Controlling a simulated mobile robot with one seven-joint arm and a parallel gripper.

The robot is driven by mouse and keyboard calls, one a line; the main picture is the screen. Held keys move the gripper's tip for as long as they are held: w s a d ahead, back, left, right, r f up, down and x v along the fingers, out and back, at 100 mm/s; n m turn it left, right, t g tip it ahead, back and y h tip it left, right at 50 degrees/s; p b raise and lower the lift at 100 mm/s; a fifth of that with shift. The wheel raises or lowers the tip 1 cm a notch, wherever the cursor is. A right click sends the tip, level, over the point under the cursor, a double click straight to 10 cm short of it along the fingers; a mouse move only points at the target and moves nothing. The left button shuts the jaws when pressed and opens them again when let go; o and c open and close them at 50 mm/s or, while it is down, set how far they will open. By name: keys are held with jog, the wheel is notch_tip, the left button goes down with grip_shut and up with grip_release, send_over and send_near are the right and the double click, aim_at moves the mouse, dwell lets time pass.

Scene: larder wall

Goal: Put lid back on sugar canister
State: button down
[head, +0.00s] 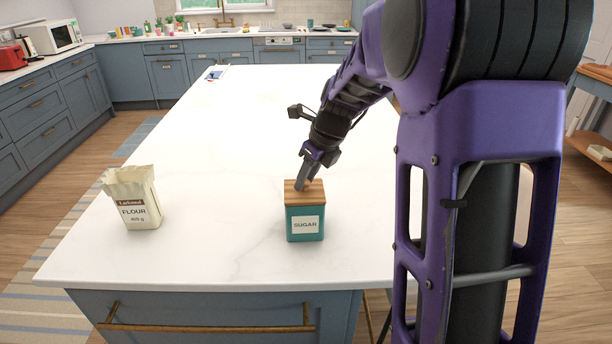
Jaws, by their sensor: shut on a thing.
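The teal sugar canister (292,226), with a white SUGAR label, stands upright near the front of the white island top. The wooden lid (296,199) is at the canister's mouth, lined up over it with no clear gap showing. My gripper (301,187) reaches down from behind and is shut on the lid at its top. The fingers hide part of the lid's top, and what they grip there is too small to make out. Whether the lid is fully seated cannot be told from this view.
An open paper flour bag (133,205) stands to the left on the island top (215,160). A small flat item (215,73) lies at the far left corner. The counter between bag and canister is clear. The front edge is close to the canister.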

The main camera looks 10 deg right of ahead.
jog(key=c, duration=0.5)
grip_release()
jog(key=o, duration=0.5)
jog(key=shift+c, duration=0.2)
jog(key=shift+r, duration=0.15)
jog(key=shift+r+p, duration=0.35)
jog(key=shift+r, duration=3)
